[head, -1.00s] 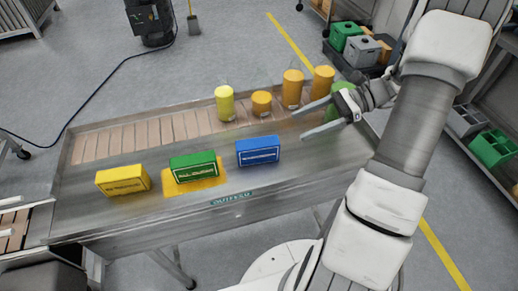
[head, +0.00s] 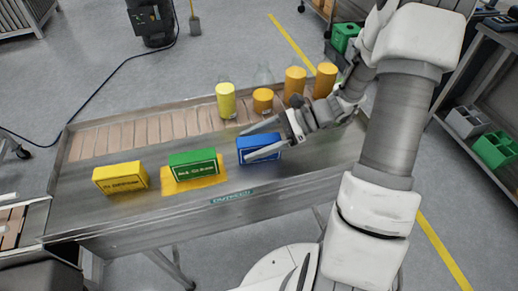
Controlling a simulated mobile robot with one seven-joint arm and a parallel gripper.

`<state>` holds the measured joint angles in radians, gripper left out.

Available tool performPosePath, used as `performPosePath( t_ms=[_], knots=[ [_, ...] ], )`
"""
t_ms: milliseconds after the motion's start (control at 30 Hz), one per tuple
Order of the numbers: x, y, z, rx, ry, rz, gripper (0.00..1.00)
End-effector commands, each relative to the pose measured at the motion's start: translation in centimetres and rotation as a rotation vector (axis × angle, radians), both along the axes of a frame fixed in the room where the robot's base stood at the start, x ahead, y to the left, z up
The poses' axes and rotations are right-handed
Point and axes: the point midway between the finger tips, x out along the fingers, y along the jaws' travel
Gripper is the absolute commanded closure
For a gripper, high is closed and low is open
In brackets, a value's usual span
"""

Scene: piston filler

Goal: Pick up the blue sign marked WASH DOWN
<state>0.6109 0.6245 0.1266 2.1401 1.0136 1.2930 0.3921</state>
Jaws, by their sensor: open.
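The blue sign (head: 246,148) is a box-like block on the metal table, to the right of the green and yellow signs. Its lettering is too small and partly covered to read. My gripper (head: 260,142) is open, with its two fingers pointing left. In the picture one finger lies over the sign's top edge and the other across its front face. I cannot tell whether either finger touches it. The sign still stands on the table.
A green sign (head: 193,164) stands on a yellow patch, with a yellow sign (head: 120,178) farther left. Behind, a roller conveyor (head: 130,137) carries a yellow bottle (head: 226,101) and several orange containers (head: 263,101). Bare metal table (head: 110,215) lies in front of the signs.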

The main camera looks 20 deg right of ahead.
Motion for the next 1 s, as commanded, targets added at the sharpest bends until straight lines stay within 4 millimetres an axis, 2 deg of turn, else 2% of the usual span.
performPosePath(
  t_ms=[100,300,733,767,1000],
  knots=[
    [0.06,1.06,-0.55,0.000,0.002,-0.001,0.20],
    [0.10,1.11,-0.50,0.000,0.001,-0.001,0.20],
    [0.11,1.07,-0.50,-0.001,0.001,-0.001,0.97],
    [0.11,1.07,-0.50,-0.001,0.001,-0.001,1.00],
    [0.12,1.07,-0.48,-0.001,0.001,-0.001,1.00]
  ],
)
